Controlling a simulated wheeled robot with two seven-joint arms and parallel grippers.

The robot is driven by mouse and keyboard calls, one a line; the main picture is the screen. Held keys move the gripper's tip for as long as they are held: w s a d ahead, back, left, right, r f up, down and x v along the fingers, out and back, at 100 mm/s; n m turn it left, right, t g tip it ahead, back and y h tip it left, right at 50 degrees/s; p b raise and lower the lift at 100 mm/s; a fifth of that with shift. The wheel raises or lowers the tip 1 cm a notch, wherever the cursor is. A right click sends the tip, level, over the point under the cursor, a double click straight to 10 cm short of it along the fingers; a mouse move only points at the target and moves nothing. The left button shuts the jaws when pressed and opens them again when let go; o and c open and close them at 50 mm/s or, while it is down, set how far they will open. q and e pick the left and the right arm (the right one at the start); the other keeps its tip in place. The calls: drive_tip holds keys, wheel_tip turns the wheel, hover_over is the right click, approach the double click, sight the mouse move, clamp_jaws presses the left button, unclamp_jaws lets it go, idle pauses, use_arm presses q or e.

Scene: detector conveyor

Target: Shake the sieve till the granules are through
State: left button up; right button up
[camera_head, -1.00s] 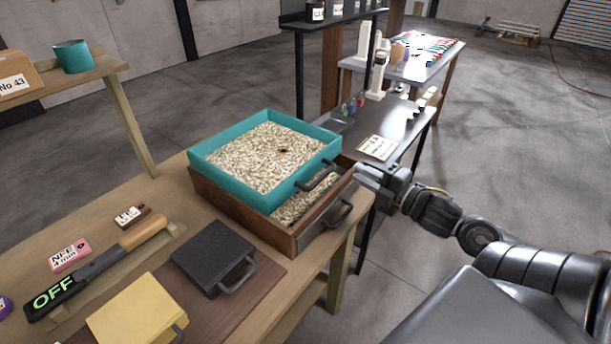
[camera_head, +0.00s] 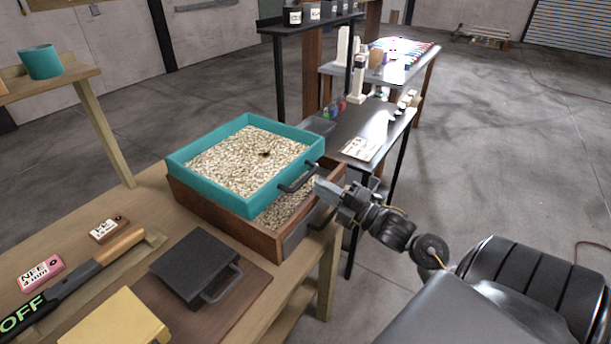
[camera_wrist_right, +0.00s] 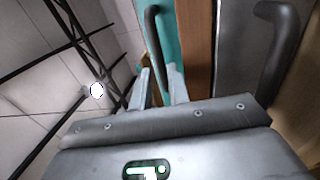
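The teal sieve (camera_head: 232,199) is full of pale granules (camera_head: 245,160) with a small dark spot among them. It sits offset on a brown wooden box (camera_head: 218,220), which also shows granules (camera_head: 285,207) at its uncovered right side. The sieve's dark handle (camera_head: 298,180) sticks out toward my right gripper (camera_head: 324,189). In the right wrist view the right gripper's fingers (camera_wrist_right: 160,88) are apart, and the sieve handle (camera_wrist_right: 156,45) reaches down to the gap between them; I cannot tell whether they touch it. My left gripper is not in view.
The box has a handle of its own (camera_wrist_right: 285,40) beside my right gripper. A black lidded block (camera_head: 195,265), a yellow block (camera_head: 115,320) and a switch bar marked OFF (camera_head: 70,285) lie on the wooden table. A dark table (camera_head: 375,125) stands behind.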

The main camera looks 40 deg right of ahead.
sight(306, 177)
drive_tip(key=shift+p+x, duration=0.6)
drive_tip(key=shift+x, duration=2.2)
drive_tip(key=shift+f, duration=0.1)
drive_tip(key=shift+c, duration=0.5)
clamp_jaws()
